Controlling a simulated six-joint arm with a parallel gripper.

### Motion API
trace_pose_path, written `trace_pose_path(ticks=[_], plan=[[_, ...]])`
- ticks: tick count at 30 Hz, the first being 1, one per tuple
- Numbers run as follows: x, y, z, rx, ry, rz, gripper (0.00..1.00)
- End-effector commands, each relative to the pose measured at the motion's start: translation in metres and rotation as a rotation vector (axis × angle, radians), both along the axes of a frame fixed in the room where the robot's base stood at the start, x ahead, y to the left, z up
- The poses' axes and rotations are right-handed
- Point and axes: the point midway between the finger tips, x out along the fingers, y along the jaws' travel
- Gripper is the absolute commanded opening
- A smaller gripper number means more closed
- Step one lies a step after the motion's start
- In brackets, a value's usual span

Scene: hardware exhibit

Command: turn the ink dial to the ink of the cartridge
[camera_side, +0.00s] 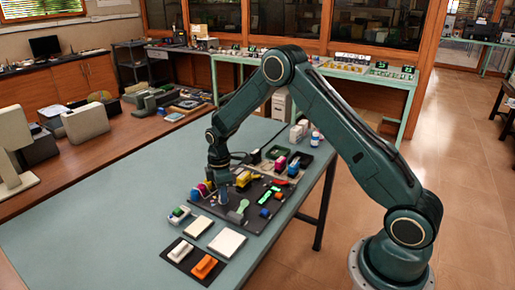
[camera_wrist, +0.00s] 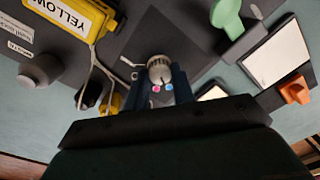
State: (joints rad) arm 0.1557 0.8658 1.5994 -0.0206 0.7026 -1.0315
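A pale ribbed dial (camera_wrist: 160,67) is on a dark panel in the wrist view, with a magenta dot (camera_wrist: 157,89) and a cyan dot (camera_wrist: 169,87) beside it. My gripper (camera_wrist: 162,82) has its two dark fingers apart, one on each side of the dial. Whether they touch it I cannot tell. A yellow cartridge (camera_wrist: 92,17) labelled "YELLOW" lies at the upper left and also shows in the side view (camera_side: 243,178). In the side view my gripper (camera_side: 219,182) points down at the dark board, hiding the dial.
A grey round knob (camera_wrist: 40,68) and cables (camera_wrist: 97,70) are left of the dial. A green handle (camera_wrist: 227,17), white pad (camera_wrist: 273,55) and orange block (camera_wrist: 296,90) are to the right. The dark board (camera_side: 262,213) carries several controls; the left tabletop (camera_side: 90,225) is clear.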

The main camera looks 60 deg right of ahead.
Motion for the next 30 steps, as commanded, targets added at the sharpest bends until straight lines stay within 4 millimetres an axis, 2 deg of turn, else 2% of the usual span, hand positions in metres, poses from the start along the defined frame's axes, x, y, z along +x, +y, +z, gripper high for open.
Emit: trace_pose_path(ticks=[1,2,17,30], plan=[[-0.0002,0.0001,0.0001,0.001,0.001,0.000,0.07],[-0.0002,0.0002,0.0001,0.001,0.001,0.000,0.02],[-0.0002,0.0000,0.0004,0.001,0.002,-0.081,0.02],[-0.0001,-0.0005,0.0006,0.001,0.001,-0.411,0.02]])
